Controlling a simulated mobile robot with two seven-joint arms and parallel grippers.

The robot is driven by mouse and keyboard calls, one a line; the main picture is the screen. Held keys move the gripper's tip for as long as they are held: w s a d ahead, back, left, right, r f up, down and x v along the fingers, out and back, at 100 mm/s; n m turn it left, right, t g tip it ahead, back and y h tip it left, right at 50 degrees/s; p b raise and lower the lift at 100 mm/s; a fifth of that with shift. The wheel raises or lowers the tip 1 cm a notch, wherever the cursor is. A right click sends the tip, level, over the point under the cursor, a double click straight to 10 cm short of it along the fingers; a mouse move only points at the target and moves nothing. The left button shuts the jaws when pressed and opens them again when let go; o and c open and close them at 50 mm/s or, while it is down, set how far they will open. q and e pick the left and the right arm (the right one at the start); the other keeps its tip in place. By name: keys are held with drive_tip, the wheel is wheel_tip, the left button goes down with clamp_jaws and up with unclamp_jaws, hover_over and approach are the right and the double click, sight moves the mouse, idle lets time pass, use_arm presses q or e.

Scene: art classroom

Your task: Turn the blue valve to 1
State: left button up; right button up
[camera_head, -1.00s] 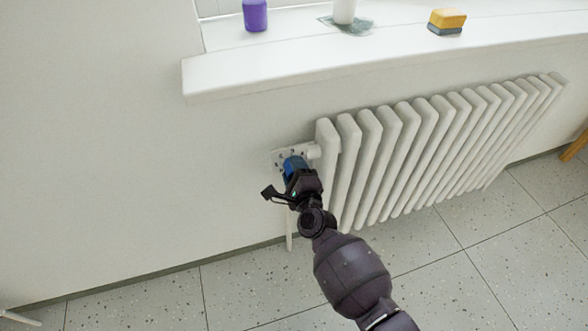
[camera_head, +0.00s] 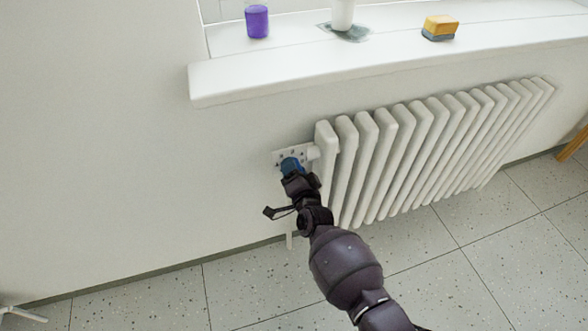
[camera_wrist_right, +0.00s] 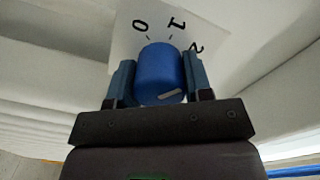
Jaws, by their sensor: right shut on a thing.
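The blue valve (camera_head: 291,165) sits on a pale plate (camera_head: 281,156) at the left end of the radiator. In the right wrist view the valve (camera_wrist_right: 160,72) is a round blue knob with a short light mark near its lower right edge. The plate behind it (camera_wrist_right: 124,38) carries the digits 0, 1 and 2, with 0 at left, 1 near the top middle and 2 at right. My right gripper (camera_wrist_right: 161,76) is shut on the valve, one finger on each side. It also shows in the head view (camera_head: 292,175). My left gripper is out of view.
The white radiator (camera_head: 420,150) stands right of the valve. A white windowsill (camera_head: 270,78) juts out above, with a purple cup (camera_head: 257,21), a white container (camera_head: 342,14) and a yellow-grey sponge (camera_head: 440,27). The wall left of the valve is bare.

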drive_tip(key=n, duration=0.4)
drive_tip(key=shift+p, duration=0.3)
drive_tip(key=shift+n, duration=0.8)
drive_tip(key=o, duration=0.9)
drive_tip(key=shift+o, duration=0.2)
drive_tip(key=shift+s, duration=0.1)
